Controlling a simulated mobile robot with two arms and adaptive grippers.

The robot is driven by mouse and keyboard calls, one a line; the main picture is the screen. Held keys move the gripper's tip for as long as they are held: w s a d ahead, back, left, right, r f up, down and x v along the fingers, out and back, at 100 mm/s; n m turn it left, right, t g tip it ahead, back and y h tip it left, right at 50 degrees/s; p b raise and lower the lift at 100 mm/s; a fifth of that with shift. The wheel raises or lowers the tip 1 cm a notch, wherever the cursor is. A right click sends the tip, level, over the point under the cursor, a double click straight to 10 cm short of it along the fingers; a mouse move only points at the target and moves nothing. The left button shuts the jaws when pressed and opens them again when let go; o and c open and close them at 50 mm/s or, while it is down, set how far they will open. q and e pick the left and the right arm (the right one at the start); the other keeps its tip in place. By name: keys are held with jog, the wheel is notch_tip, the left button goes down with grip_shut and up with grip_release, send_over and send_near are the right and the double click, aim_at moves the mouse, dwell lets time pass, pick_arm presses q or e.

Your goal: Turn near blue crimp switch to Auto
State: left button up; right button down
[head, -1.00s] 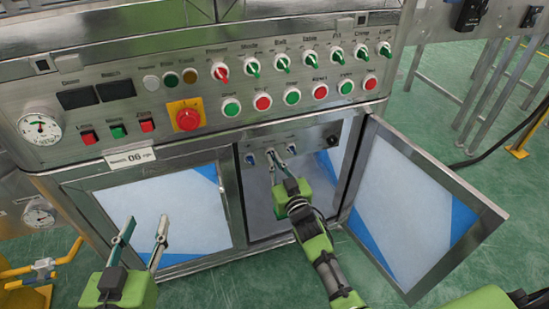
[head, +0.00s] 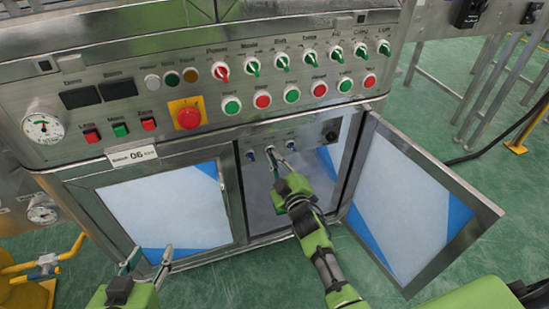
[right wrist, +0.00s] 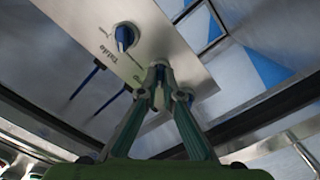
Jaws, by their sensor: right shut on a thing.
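A small metal panel inside the open cabinet carries blue switches. My right gripper (head: 274,157) reaches into the cabinet and is shut on the middle blue switch, which shows between the fingertips in the right wrist view (right wrist: 159,73). The fingers hide most of this switch, and its setting cannot be read. Another blue switch (head: 250,155) sits to its left; a blue switch with a pale pointer line (right wrist: 124,36) also shows clear of the fingers in the right wrist view. A further blue switch (head: 291,145) is to the right. My left gripper (head: 151,256) is open and empty, low before the closed left door.
The right cabinet door (head: 420,210) stands open to the right of my right arm. The left door (head: 165,205) is closed. Above are a red-and-yellow rotary switch (head: 188,117), several selector switches and push buttons.

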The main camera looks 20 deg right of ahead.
dwell(0.4)
jog(key=c, duration=2.2)
grip_release()
jog(key=shift+s+d, duration=0.2)
jog(key=shift+s, duration=5.8)
